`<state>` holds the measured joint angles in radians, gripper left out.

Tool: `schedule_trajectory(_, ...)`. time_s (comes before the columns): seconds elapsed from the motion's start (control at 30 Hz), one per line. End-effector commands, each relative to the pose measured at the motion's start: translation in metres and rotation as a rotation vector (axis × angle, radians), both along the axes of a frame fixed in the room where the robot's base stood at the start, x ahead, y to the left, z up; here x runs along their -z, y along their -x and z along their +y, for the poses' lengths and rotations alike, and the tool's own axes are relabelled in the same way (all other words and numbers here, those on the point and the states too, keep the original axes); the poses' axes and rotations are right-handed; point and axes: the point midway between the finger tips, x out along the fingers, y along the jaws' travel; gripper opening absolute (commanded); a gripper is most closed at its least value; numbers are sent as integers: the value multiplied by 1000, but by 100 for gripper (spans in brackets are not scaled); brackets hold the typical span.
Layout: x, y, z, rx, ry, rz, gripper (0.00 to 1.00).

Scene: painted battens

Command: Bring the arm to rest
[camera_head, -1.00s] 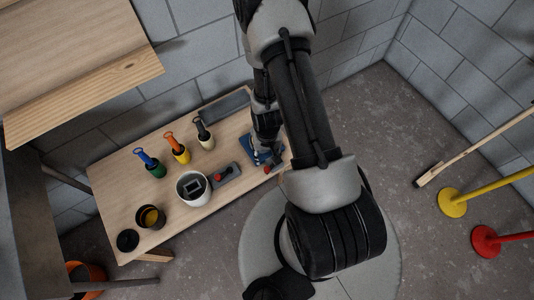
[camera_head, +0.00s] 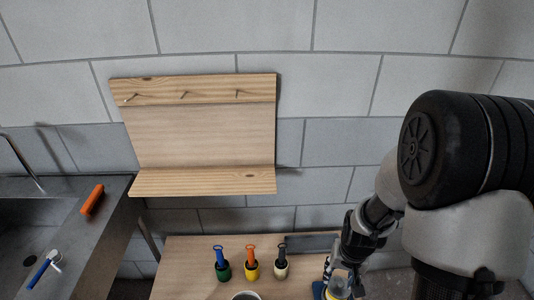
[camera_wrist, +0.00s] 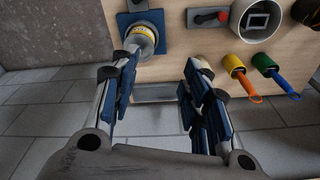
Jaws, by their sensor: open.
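My gripper (camera_wrist: 160,75) is open in the wrist view, its two blue-and-grey fingers apart with nothing held between them. A pale jar with a yellow band (camera_wrist: 143,37) stands on a blue square pad (camera_wrist: 125,20), close to the tip of the left finger; I cannot tell whether they touch. In the head view my gripper (camera_head: 345,270) is low at the right, over the right part of the wooden table (camera_head: 190,260). The fingertips there are partly cut off by the lower edge.
A white pot (camera_wrist: 258,18) and a grey block with a red knob (camera_wrist: 208,17) are nearby. A pegged wooden rack (camera_head: 200,135) hangs above; a sink counter (camera_head: 110,215) is left.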

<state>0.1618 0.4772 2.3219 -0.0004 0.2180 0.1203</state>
Motion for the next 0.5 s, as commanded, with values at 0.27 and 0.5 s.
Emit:
schedule_trajectory(0.27,-129,21,24,-99,22,-108,43)
schedule_trajectory(0.5,-209,73,43,-180,38,-189,43)
